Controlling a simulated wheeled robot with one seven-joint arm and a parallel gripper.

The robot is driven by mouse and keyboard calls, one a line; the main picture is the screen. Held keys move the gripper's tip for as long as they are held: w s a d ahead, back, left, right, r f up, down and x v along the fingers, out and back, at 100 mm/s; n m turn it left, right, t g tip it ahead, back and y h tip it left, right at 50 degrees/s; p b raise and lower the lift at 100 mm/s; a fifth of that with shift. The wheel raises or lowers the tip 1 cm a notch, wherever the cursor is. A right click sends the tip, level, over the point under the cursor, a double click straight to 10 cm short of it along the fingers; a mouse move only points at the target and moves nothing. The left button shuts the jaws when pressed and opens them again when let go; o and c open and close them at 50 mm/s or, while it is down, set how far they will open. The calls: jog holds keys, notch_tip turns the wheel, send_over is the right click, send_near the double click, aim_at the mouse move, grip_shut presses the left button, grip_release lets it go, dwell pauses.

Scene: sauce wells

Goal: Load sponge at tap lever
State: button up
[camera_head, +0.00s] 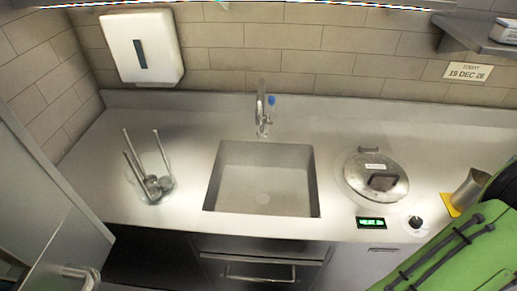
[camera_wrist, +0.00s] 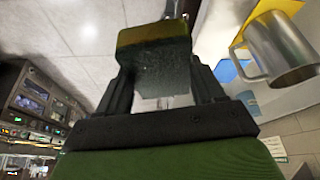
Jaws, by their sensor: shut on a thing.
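My gripper (camera_wrist: 155,78) is shut on a sponge (camera_wrist: 153,60) with a yellowish top layer and a dark, rough grey-green face. The sponge sits between the two black fingers in the wrist view. Neither the gripper nor the sponge shows in the head view, where only my green arm is seen at the right edge. The tap (camera_head: 261,108) stands behind the sink, far to the left of my arm. Its blue-tipped lever (camera_head: 271,100) is on the tap's right side. The sponge is well apart from the tap.
The sink (camera_head: 262,178) is empty. A round lidded well (camera_head: 375,176), a green display (camera_head: 371,223) and a knob (camera_head: 415,222) lie right of it. A metal mug (camera_head: 469,189) stands on a yellow piece (camera_head: 450,205) near my arm. Ladles in a holder (camera_head: 152,178) stand left.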

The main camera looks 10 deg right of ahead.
dwell(0.3)
jog(key=s+r+p, duration=0.2)
jog(key=s+r, duration=0.2)
jog(key=s, duration=0.1)
jog(key=shift+a, duration=0.45)
dwell(0.3)
